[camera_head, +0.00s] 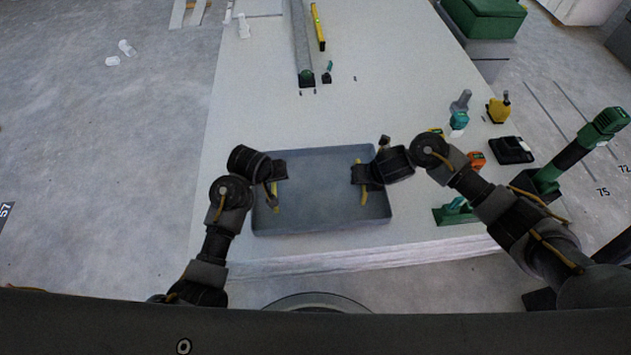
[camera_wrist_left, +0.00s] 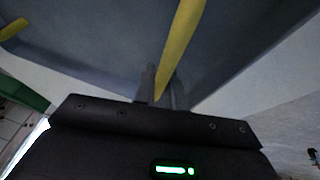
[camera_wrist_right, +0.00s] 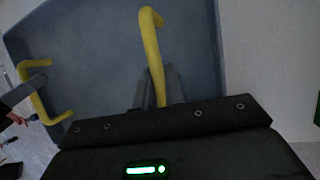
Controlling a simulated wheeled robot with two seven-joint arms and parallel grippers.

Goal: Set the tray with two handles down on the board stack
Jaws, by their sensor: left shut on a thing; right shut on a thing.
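The grey-blue tray (camera_head: 318,211) with two yellow handles is over the near part of the white board stack (camera_head: 230,262) in the head view. I cannot tell whether its underside touches the stack. My left gripper (camera_head: 275,182) is shut on the left yellow handle (camera_wrist_left: 183,40). My right gripper (camera_head: 361,184) is shut on the right yellow handle (camera_wrist_right: 151,50). The tray's floor is empty between the handles. It fills much of the left wrist view (camera_wrist_left: 110,45) and also shows in the right wrist view (camera_wrist_right: 95,60).
On the stack's right side lie a black device (camera_head: 511,151), an orange tool (camera_head: 476,159), a yellow tool (camera_head: 498,109) and a green-based item (camera_head: 455,213). A long grey profile (camera_head: 302,45) and a yellow level (camera_head: 318,28) lie farther back. The stack's middle is clear.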

